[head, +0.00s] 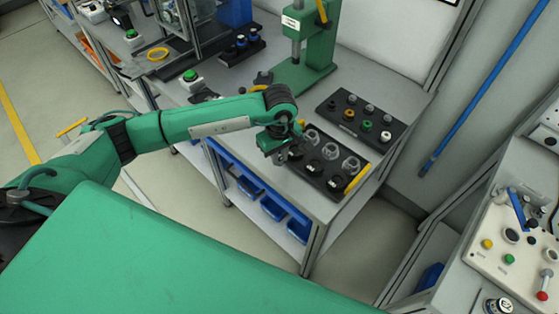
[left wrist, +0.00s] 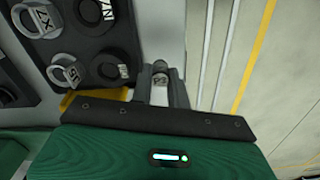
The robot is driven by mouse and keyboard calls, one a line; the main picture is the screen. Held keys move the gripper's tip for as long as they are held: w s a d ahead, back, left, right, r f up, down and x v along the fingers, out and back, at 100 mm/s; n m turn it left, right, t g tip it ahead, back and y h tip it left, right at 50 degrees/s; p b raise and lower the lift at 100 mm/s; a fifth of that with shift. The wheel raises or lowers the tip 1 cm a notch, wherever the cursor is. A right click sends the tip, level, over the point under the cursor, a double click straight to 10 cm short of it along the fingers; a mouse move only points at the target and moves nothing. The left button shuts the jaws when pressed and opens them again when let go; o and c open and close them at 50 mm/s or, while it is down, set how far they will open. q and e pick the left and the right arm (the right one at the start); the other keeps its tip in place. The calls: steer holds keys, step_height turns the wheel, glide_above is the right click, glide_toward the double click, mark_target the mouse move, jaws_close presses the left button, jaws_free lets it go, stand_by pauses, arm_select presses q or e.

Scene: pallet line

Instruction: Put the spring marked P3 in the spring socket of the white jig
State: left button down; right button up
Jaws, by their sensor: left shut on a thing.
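My left gripper (head: 291,153) is at the near left end of a black tray of ring-shaped and cylindrical parts. In the left wrist view, its two fingers (left wrist: 161,88) are shut on a small grey cylindrical part, the spring marked P3 (left wrist: 160,81). In the head view the spring cannot be made out at the gripper. I cannot make out the white jig or its socket. My right gripper is not in view.
The black tray (head: 316,186) stands on a grey bench (head: 286,178) with blue bins below. Its marked parts also show in the left wrist view. A second black tray (head: 379,118) lies behind. A green press (head: 310,45) stands at the back. A control panel (head: 515,235) is at right.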

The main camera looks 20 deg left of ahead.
arm_select(q)
step_height(320, 180, down, 4)
steer(key=shift+r+p, duration=0.2)
steer(key=shift+p, duration=0.25)
steer(key=shift+f+b, duration=0.35)
steer(key=c, duration=1.6)
jaws_free()
steer(key=shift+r, duration=0.1)
